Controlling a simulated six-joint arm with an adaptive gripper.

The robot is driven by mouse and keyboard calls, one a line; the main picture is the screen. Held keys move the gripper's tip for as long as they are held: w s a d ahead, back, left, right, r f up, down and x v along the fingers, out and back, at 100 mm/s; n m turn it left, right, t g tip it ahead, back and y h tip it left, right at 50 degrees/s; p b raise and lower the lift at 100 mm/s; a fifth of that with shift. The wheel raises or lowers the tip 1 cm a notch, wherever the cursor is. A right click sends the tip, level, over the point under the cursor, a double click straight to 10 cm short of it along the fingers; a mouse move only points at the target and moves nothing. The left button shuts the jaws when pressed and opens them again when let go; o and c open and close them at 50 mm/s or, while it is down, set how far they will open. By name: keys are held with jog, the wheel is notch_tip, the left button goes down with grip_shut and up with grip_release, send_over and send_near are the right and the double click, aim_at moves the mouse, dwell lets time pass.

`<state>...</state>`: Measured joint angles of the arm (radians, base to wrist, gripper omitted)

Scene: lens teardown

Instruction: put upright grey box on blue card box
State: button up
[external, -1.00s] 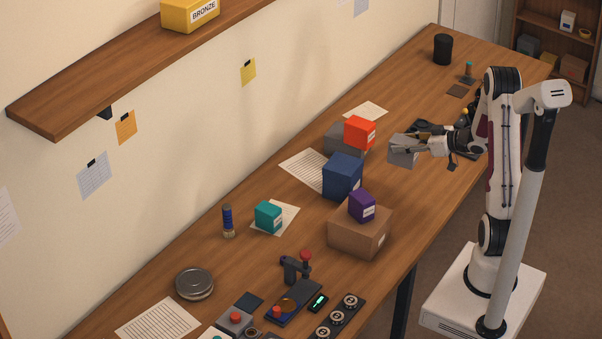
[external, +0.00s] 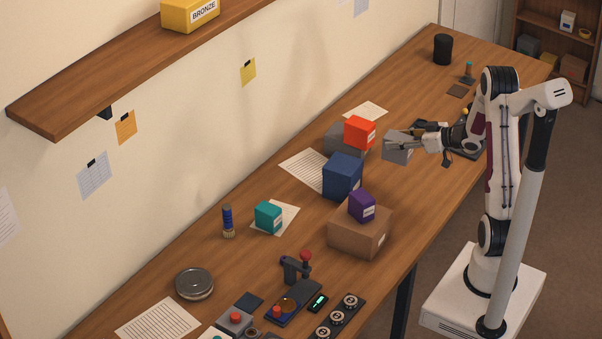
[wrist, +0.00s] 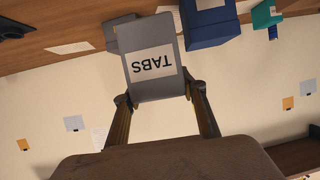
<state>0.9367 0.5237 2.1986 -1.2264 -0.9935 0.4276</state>
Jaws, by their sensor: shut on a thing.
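My gripper (external: 412,146) is shut on a grey box (external: 396,149) and holds it in the air over the table, right of the blue card box (external: 343,176). In the wrist view the grey box (wrist: 153,58) sits between the two fingers, with its TABS label upside down. The blue box also shows in the wrist view (wrist: 208,26), right of the held box. In the external view the top of the blue box looks bare. The held box is apart from the blue box.
A red box (external: 360,132) stands on a wider grey box (external: 337,137) behind the blue box. A purple box (external: 361,205) stands on a brown carton (external: 358,232) in front of it. A teal box (external: 268,216) is farther left. A shelf (external: 120,75) hangs on the wall.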

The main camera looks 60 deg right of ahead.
jog(key=w+a+r, duration=0.5)
jog(key=w, duration=0.2)
notch_tip(320, 180, up, 6)
jog(key=r+m+h, duration=0.1)
send_over(343, 163)
jog(key=shift+s+f, duration=0.1)
jog(key=shift+f, duration=0.15)
jog(key=shift+f, duration=0.1)
notch_tip(343, 163, down, 6)
dwell(0.3)
jog(key=shift+f, duration=0.2)
jog(key=shift+f, duration=1.75)
jog(key=shift+f, duration=0.1)
jog(key=o, duration=1.2)
jog(key=shift+o, duration=0.2)
